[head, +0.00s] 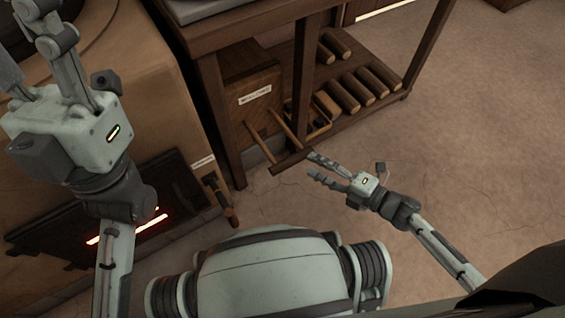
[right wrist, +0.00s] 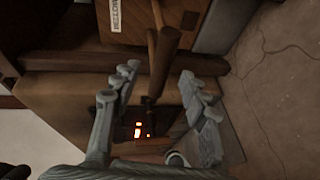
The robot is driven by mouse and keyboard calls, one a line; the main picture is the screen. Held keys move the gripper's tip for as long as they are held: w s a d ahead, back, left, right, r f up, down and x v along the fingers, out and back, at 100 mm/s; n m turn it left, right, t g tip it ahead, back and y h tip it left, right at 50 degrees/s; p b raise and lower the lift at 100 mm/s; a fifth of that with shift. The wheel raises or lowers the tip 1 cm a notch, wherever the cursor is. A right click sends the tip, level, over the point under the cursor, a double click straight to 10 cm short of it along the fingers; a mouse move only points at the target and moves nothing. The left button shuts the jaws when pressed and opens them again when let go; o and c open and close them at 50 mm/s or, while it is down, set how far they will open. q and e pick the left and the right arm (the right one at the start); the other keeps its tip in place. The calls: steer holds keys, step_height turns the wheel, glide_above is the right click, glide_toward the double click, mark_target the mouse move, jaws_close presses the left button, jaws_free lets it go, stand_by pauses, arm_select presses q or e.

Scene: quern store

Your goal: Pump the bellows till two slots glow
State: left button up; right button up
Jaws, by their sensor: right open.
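The bellows is a wooden box (head: 248,104) with a white label, under the bench. Two rods run from it to a wooden crossbar handle (head: 290,163). My right gripper (head: 313,167) is open at the handle's right end, with no grip visible. In the right wrist view, the handle (right wrist: 162,55) lies beyond and between the spread fingers (right wrist: 160,82). Orange light shows in the dark front panel (head: 150,221) of the stove; my left forearm hides part, so I cannot count the glowing slots. My left gripper (head: 40,50) is raised over the stove, its tips unclear.
The wooden bench (head: 303,85) has a low shelf with several round logs (head: 362,88) and a small open box (head: 322,112). A dark tool (head: 220,200) hangs on the stove (head: 150,110) side. The floor (head: 460,150) to the right is clear.

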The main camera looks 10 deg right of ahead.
mark_target(297, 162)
steer(key=shift+s+a+f+n, duration=0.15)
steer(key=shift+s+a+n, duration=0.1)
steer(key=shift+s+n, duration=0.05)
steer(key=b+x, duration=0.1)
steer(key=x, duration=0.6)
steer(key=shift+w+a+f, duration=0.1)
steer(key=shift+a+f, duration=0.1)
steer(key=shift+a, duration=0.15)
jaws_close()
